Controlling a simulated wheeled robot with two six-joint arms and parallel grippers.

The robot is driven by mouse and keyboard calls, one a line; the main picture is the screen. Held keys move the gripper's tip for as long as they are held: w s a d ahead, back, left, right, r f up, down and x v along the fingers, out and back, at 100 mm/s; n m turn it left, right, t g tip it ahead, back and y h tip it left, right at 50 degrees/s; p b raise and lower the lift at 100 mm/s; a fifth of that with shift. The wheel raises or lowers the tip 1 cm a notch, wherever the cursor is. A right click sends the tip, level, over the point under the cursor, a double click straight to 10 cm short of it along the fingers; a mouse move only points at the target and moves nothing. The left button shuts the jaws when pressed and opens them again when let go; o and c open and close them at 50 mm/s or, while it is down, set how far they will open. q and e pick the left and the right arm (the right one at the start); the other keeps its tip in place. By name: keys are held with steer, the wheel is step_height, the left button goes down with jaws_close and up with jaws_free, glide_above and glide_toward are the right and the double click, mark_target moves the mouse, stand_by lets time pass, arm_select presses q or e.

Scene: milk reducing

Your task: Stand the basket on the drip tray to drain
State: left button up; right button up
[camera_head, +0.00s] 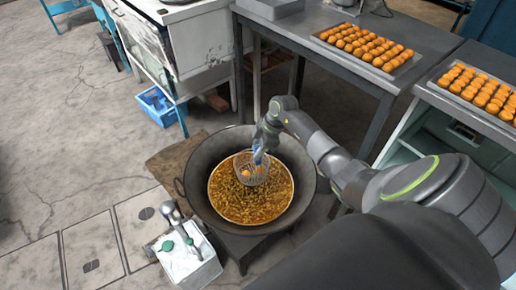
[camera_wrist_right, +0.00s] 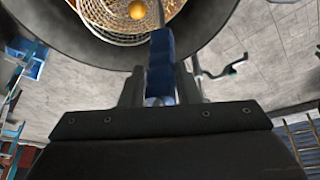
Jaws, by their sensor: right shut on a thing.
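The wire basket (camera_head: 252,170) hangs over or dips into the brown bubbling liquid (camera_head: 240,205) in the big dark wok; I cannot tell how deep. An orange ball (camera_head: 246,173) is in it. The basket's mesh (camera_wrist_right: 100,18) and the golden ball (camera_wrist_right: 137,10) also show in the right wrist view. My right gripper (camera_head: 262,146) is shut on the basket's blue handle (camera_wrist_right: 161,62), above the wok. A shallow grey metal tray (camera_head: 270,9), perhaps the drip tray, lies on the steel table at the top. My left gripper is not in view.
The wok's rim (camera_head: 190,185) surrounds the liquid. The steel table (camera_head: 305,25) carries a tray of orange balls (camera_head: 325,37); another such tray (camera_head: 435,85) is at right. A white box with green knobs (camera_head: 185,262) stands front left. A blue crate (camera_head: 150,112) is on the floor.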

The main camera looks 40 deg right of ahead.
step_height(320, 180, up, 3)
steer(key=shift+r+p, duration=0.15)
steer(key=shift+p, duration=1.05)
steer(key=shift+f, duration=0.2)
